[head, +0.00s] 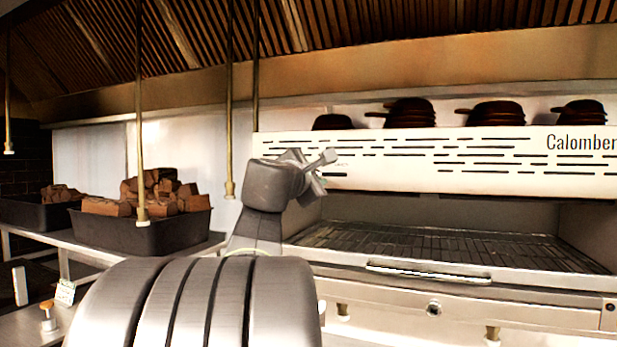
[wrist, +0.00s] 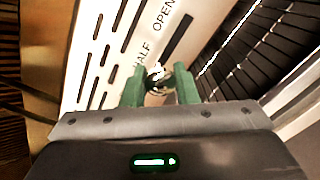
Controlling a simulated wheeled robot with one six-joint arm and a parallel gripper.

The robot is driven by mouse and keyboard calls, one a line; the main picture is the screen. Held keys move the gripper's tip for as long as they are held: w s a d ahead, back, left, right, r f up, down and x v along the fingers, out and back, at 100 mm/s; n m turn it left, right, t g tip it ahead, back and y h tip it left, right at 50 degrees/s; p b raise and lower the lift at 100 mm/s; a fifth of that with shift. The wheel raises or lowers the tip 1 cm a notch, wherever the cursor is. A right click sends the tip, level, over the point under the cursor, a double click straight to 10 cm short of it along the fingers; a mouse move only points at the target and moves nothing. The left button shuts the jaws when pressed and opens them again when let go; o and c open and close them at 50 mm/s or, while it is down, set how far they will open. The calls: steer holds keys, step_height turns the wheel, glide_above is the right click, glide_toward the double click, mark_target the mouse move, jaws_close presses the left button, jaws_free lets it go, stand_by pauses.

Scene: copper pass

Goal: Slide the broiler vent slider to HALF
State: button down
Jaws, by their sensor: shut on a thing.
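The broiler's white slotted front panel (head: 400,160) fills the right of the head view. In the wrist view, the words HALF and OPEN are printed on it, beside a dark slot (wrist: 181,37). The broiler vent slider's shiny round knob (wrist: 157,73) sits beside the word HALF, near its lower end; I cannot tell exact alignment. My gripper (wrist: 160,83) is shut on the knob, one green finger each side. In the head view my gripper (head: 312,172) is at the panel's left end, and the slider is hidden there. Any label below HALF is hidden by my gripper.
The broiler grate (head: 430,244) lies below the panel, with a front handle (head: 428,273). Dark pans (head: 410,112) stand on top. A black bin of firewood (head: 150,232) is on the left counter. Brass rods (head: 229,100) hang from the hood nearby.

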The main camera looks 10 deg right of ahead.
steer(key=c, duration=1.2)
jaws_free()
steer(key=shift+s, duration=0.1)
steer(key=b+v, duration=0.3)
steer(key=v, duration=1)
steer(key=shift+s+a, duration=0.25)
steer(key=shift+w+d, duration=0.1)
steer(key=p+x, duration=0.3)
steer(key=x, duration=1)
steer(key=shift+w+d, duration=0.2)
steer(key=shift+w, duration=0.05)
steer(key=shift+a, duration=0.1)
